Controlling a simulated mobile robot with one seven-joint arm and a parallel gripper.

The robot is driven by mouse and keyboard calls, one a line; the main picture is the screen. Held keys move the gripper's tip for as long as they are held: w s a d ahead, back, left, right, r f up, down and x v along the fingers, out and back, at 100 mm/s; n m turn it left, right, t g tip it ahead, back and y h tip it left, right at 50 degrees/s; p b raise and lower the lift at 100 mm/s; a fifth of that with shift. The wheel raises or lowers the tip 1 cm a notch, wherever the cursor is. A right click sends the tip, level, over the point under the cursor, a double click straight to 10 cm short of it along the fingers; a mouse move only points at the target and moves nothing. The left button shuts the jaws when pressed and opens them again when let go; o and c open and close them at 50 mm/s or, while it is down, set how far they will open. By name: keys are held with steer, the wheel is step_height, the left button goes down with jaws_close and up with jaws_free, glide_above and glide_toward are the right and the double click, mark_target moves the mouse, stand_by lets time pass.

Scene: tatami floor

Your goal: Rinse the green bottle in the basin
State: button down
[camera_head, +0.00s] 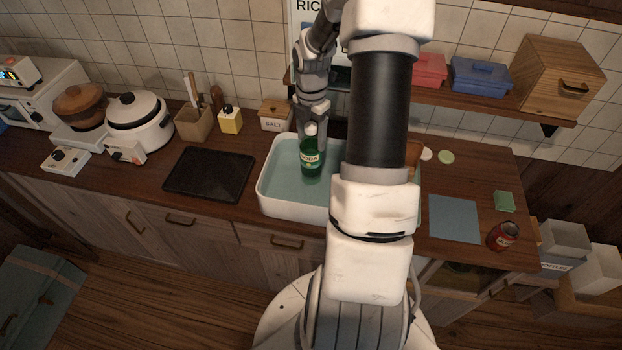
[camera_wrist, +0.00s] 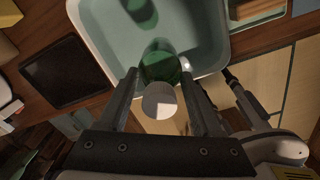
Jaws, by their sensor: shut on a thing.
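The green bottle (camera_head: 311,160), with a pale cap and a label, is upright in the head view, at the left part of the white basin (camera_head: 268,196). My gripper (camera_head: 312,126) is shut on the bottle near its top, from above. In the wrist view the green bottle (camera_wrist: 160,66) and its pale cap sit between the two fingers of my gripper (camera_wrist: 158,92), over the pale blue-green inside of the basin (camera_wrist: 215,40). A dark green shape shows on the basin floor. I cannot tell whether the bottle touches the floor. My arm hides the basin's right part.
A black tray (camera_head: 209,174) lies left of the basin. A salt box (camera_head: 274,115) and a yellow container (camera_head: 230,120) stand behind it. To the right lie a blue mat (camera_head: 453,218), a green sponge (camera_head: 504,201) and a red can (camera_head: 503,236). A shelf holds boxes above.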

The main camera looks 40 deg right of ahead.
mark_target(311, 125)
stand_by(0.6)
steer(key=shift+r+p, duration=1.35)
steer(key=shift+r, duration=0.65)
